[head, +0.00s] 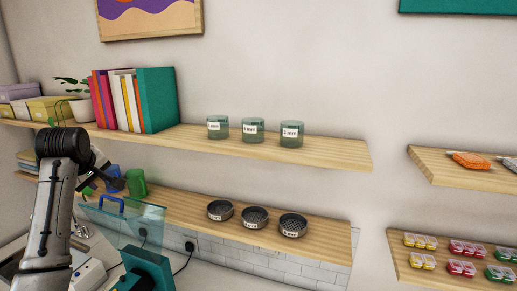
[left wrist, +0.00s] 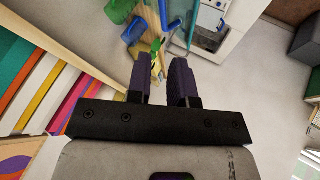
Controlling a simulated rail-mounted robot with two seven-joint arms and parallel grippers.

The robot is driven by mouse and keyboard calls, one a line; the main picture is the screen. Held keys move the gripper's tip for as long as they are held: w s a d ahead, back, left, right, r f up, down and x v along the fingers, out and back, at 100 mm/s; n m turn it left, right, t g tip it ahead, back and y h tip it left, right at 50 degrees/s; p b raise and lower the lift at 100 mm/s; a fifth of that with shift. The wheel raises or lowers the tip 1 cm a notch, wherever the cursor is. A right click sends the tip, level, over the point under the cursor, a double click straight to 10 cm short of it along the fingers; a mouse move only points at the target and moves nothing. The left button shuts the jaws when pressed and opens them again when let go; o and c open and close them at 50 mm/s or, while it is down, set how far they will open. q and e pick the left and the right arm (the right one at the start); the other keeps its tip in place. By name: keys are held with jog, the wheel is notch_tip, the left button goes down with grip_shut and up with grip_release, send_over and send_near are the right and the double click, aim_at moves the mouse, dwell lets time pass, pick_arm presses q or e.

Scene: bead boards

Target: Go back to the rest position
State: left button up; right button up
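My left gripper (head: 95,183) is at the left of the head view, in front of the lower shelf and near a green mug (head: 136,183) and a blue mug (head: 113,180). In the left wrist view its two dark fingers (left wrist: 163,80) stand apart with nothing between them, so it is open and empty. Beyond the fingertips, blue items (left wrist: 118,12) and a small green thing show, apart from the gripper. My right gripper is in neither view.
The upper shelf (head: 330,154) holds books, a plant, boxes and three labelled jars (head: 252,130). The lower shelf (head: 325,247) holds three dark sieves (head: 254,217). Shelves at the right (head: 465,172) carry orange bags and small coloured packs. A teal device (head: 146,272) stands below.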

pick_arm(q)
jog(key=s+d+r+m+t+y, duration=0.1)
jog(key=s+d+r+m+t, duration=0.2)
jog(key=r, duration=0.4)
jog(key=s+d+r+m+t, duration=0.1)
jog(key=s+r+m+t, duration=0.25)
jog(key=r, duration=0.45)
jog(key=s+d+m+t, duration=0.2)
jog(key=s+d+m, duration=0.2)
jog(key=d, duration=0.1)
jog(key=s+d+f+m+g+h+p, duration=0.15)
jog(key=s+d+f, duration=0.3)
jog(key=f, duration=0.55)
jog(key=s+d+f+m+h+p, duration=0.1)
jog(key=s+d+f+p, duration=0.3)
jog(key=f, duration=0.6)
jog(key=s+d+f+m+g+h+b, duration=0.15)
jog(key=s+f, duration=0.35)
jog(key=f, duration=0.5)
jog(key=s+d+f+g+p, duration=0.2)
jog(key=s+f+g, duration=0.7)
jog(key=s+f, duration=1.5)
jog(key=shift+s+d+f+p, duration=0.2)
jog(key=shift+s+f+p, duration=0.1)
jog(key=shift+s+p, duration=0.75)
